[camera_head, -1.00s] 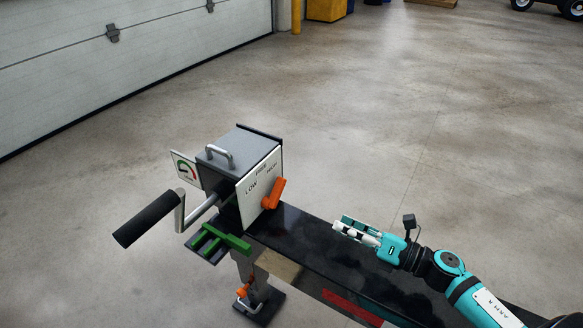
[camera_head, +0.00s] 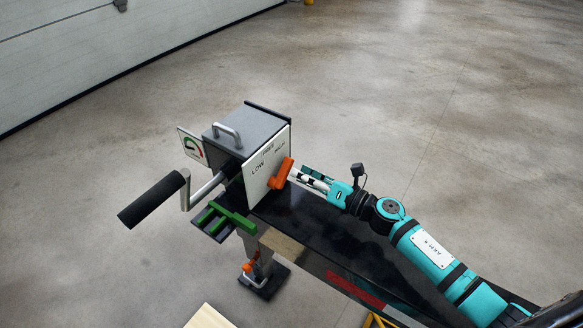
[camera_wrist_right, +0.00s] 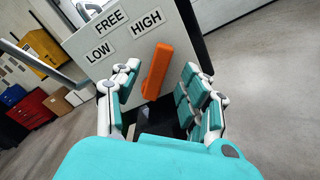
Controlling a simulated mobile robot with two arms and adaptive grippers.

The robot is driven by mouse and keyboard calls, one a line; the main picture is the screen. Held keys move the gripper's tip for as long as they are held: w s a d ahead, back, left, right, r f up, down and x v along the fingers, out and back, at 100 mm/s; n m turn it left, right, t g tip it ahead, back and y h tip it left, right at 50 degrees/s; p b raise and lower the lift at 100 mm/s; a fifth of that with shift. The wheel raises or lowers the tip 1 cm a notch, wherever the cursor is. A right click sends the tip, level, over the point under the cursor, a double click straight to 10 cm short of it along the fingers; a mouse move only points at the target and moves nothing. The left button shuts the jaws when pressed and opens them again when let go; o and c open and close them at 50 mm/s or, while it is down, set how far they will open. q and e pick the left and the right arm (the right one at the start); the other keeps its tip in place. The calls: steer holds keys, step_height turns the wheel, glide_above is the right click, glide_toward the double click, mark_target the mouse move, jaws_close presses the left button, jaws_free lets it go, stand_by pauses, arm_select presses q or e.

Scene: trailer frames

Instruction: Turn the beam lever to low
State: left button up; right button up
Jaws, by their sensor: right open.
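The orange beam lever (camera_head: 281,173) sits on the white plate (camera_head: 259,179) of the grey box (camera_head: 243,139). In the right wrist view the lever (camera_wrist_right: 157,70) tilts up and to the right, its top end nearest the HIGH label (camera_wrist_right: 146,23). The FREE label (camera_wrist_right: 110,23) and LOW label (camera_wrist_right: 100,53) are to its left. My right gripper (camera_head: 297,173) is at the lever's right side in the head view. In the wrist view its open fingers (camera_wrist_right: 160,82) stand either side of the lever; I cannot tell whether they touch it. My left gripper is not in view.
A crank with a black handle (camera_head: 153,199) sticks out left of the box. A green bracket (camera_head: 222,218) is below it. The black beam (camera_head: 330,238) runs under my right arm. A pale wooden piece (camera_head: 208,317) is at the bottom. The floor behind is clear.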

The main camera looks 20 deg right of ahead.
mark_target(290, 169)
steer(key=shift+x, duration=1.9)
jaws_close()
